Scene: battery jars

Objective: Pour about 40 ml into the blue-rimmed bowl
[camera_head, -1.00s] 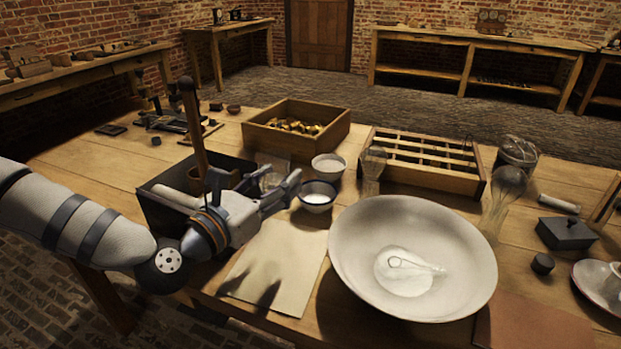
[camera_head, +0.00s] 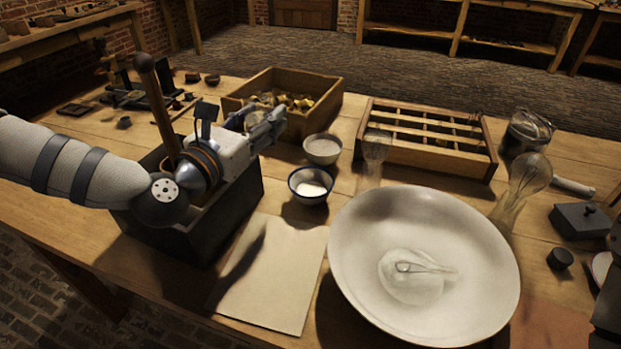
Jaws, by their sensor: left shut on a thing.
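The blue-rimmed bowl (camera_head: 310,197) stands upright on the table, left of the big white basin, with pale contents inside. A second small bowl with a pale rim (camera_head: 323,158) stands just behind it. My left gripper (camera_head: 276,122) is raised behind and left of the blue-rimmed bowl, apart from it, in front of the wooden box. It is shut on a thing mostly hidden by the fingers. A bit of clear glass seems to show beside them, but I cannot tell its shape or contents. My right gripper is not in view.
The big white basin (camera_head: 362,226) holds a clear glass bulb shape. A wooden box of brass pieces (camera_head: 329,107), a slotted wooden rack (camera_head: 440,164) and glass vessels stand behind. A dark open box (camera_head: 235,215) is below my left arm. A pale sheet (camera_head: 274,285) lies flat in front.

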